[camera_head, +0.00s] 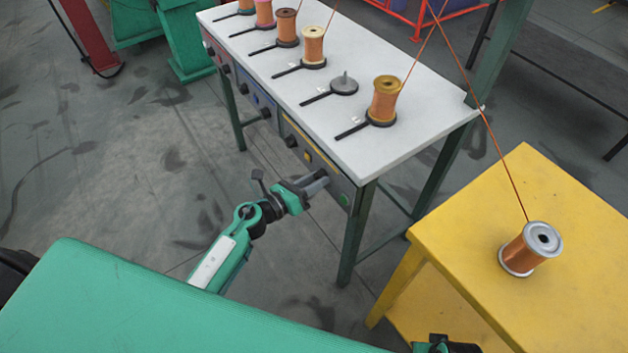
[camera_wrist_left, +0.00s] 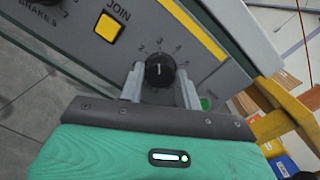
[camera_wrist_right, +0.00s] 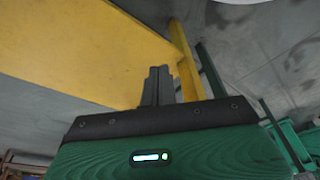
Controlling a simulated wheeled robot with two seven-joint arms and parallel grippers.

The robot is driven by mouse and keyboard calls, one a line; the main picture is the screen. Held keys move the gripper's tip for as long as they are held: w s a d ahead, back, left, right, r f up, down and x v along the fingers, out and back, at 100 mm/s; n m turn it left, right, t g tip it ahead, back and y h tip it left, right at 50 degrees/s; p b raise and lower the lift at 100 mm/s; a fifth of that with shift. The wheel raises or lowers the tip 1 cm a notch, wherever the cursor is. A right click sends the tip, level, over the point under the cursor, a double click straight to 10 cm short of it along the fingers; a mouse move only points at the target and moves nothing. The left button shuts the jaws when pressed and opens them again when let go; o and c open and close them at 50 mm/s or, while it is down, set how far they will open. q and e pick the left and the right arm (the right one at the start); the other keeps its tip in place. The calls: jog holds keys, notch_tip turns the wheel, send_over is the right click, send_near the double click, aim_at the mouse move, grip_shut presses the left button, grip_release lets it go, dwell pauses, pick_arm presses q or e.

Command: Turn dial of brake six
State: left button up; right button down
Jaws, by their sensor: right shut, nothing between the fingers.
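A black round dial (camera_wrist_left: 160,70) with a white pointer line and a number scale around it is on the grey front panel of the white table in the left wrist view. Its pointer stands near the middle of the scale, roughly towards the 3. My left gripper (camera_head: 322,183) is at the right end of that panel, its fingers spread on both sides of the dial (camera_wrist_left: 160,82); whether they touch it I cannot tell. The gripper hides this dial in the head view. My right gripper (camera_wrist_right: 158,86) is shut and empty near the yellow table.
The white table (camera_head: 425,141) carries several spools and one bare spindle (camera_head: 343,84). A yellow JOIN button (camera_wrist_left: 107,27) and a green button (camera_wrist_left: 206,103) flank the dial. A yellow table (camera_head: 470,215) with a copper spool (camera_head: 525,252) stands at the right.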

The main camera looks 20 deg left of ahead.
pick_arm(q)
jog(key=c, duration=0.5)
jog(key=shift+o, duration=0.2)
pick_arm(e)
jog(key=shift+r, duration=0.1)
pick_arm(q)
jog(key=n+p, duration=0.1)
jog(key=n, duration=0.1)
jog(key=n+p, duration=0.4)
jog(key=shift+r, duration=0.25)
jog(key=n+p, duration=0.4)
jog(key=n, duration=0.2)
jog(key=shift+g, duration=0.4)
jog(key=shift+n, duration=0.4)
jog(key=shift+a+f+n+p, duration=0.1)
jog(key=shift+n+p, duration=0.7)
jog(key=shift+n, duration=0.4)
pick_arm(e)
jog(key=s+d+f, duration=0.2)
jog(key=s+f, duration=0.5)
jog(key=f, duration=0.3)
jog(key=s+d+f+g, duration=0.1)
jog(key=s+d+f, duration=0.1)
jog(key=s+f, duration=0.5)
jog(key=shift+d+f+h, duration=0.3)
jog(key=shift+d+f, duration=0.05)
jog(key=shift+f, duration=1.7)
jog(key=shift+s, duration=0.15)
